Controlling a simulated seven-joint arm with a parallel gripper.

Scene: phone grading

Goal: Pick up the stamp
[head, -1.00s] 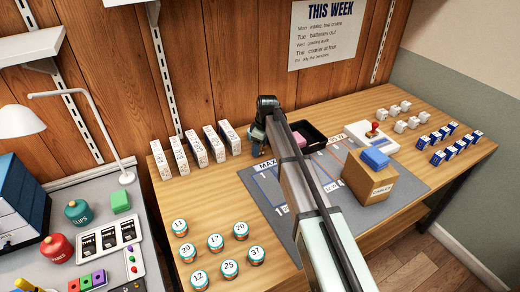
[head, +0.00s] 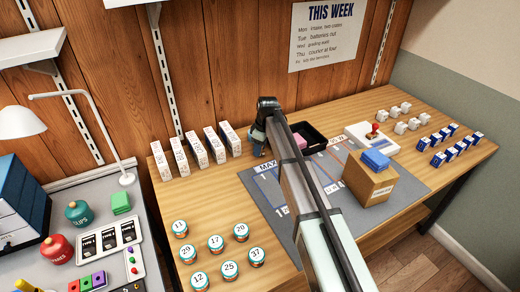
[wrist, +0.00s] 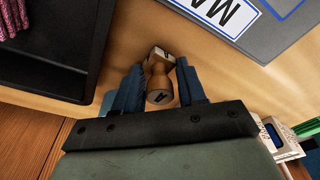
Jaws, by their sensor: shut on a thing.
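The stamp (wrist: 157,86) is wooden, with a rounded handle whose end bears a dark letter and a block-like far end. In the wrist view it sits between the two blue fingers of my gripper (wrist: 154,84), which are shut on its handle. The far end of the stamp is close to the wooden table top; I cannot tell whether it touches. In the head view my gripper (head: 259,145) is at the back of the table, left of the black tray, and my arm hides the stamp.
The black tray (wrist: 88,75) with pink contents is close beside my gripper. The grey mat (head: 262,190) lies in front. White boxes (head: 200,152) stand to the left. Numbered tins (head: 215,242) are at front left. A cardboard box (head: 368,182) and a white pad with a red-handled object (head: 375,132) are right.

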